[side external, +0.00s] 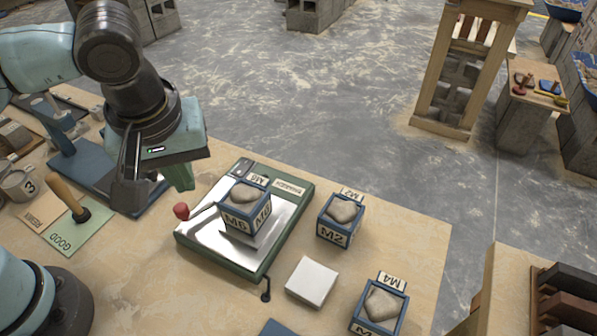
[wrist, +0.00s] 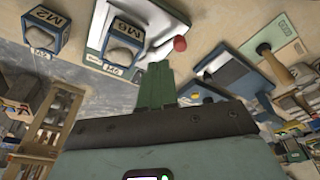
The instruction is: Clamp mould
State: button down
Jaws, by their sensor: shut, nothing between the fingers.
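The mould M6 (side external: 244,207), a blue-edged box filled with a grey lump, stands upright on the shiny plate of a green-framed table (side external: 210,235). M6 also shows in the wrist view (wrist: 124,35). A lever with a red knob (side external: 181,210) sits at the plate's left side, its rod pointing toward M6; the knob also shows in the wrist view (wrist: 180,44). My gripper (side external: 182,183) is above and behind the knob, apart from it and from M6. Its green fingers (wrist: 156,82) are together and empty.
Moulds M2 (side external: 341,219) and M4 (side external: 379,304) and a white block (side external: 312,281) stand right of the plate. A blue stand (side external: 85,165) and a wooden-handled tool (side external: 68,197) on the GOOD card (side external: 75,238) are at left. A small crank (side external: 265,288) projects in front.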

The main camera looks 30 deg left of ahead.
jog(key=s+d+r+n+y, duration=0.1)
jog(key=s+d+n+y, duration=0.1)
jog(key=s+d+n, duration=0.2)
jog(key=shift+s+d+r, duration=0.15)
jog(key=shift+d+r, duration=0.2)
jog(key=shift+d, duration=0.25)
jog(key=x, duration=0.3)
jog(key=a+x, duration=0.1)
jog(key=x, duration=0.3)
jog(key=a+r+x, duration=0.1)
jog(key=x, duration=0.3)
jog(key=shift+w+a+f, duration=0.1)
jog(key=shift+w+a, duration=0.1)
jog(key=shift+w, duration=0.2)
jog(key=shift+w+a, duration=0.25)
jog(key=shift+a, duration=0.25)
